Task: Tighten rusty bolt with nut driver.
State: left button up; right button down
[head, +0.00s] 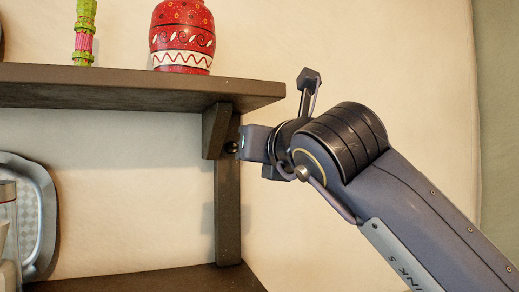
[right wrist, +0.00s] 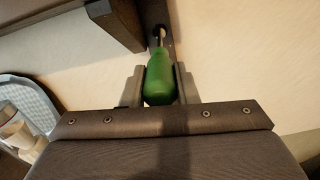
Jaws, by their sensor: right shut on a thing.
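My right gripper (head: 246,143) is at the right side of the dark wooden bracket under the shelf. In the right wrist view, my right gripper (right wrist: 159,70) is shut on the green handle of the nut driver (right wrist: 159,82). The driver's thin metal shaft points away from the gripper to the bracket, and its tip is at or very close to it. In the head view the gripper hides the green handle. A small dark round thing (head: 231,147), perhaps the bolt head or driver tip, shows on the bracket; contact cannot be told. My left gripper is not in view.
The upper shelf (head: 130,88) overhangs close to the gripper and holds a red patterned vase (head: 181,40) and a green-and-pink item (head: 84,35). The upright bracket (head: 228,215) runs down to a lower shelf (head: 150,281). A tray (head: 47,215) leans at left. The wall at right is clear.

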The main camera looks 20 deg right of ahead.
jog(key=shift+s, duration=0.15)
jog(key=shift+s, duration=0.85)
jog(key=shift+r, duration=0.1)
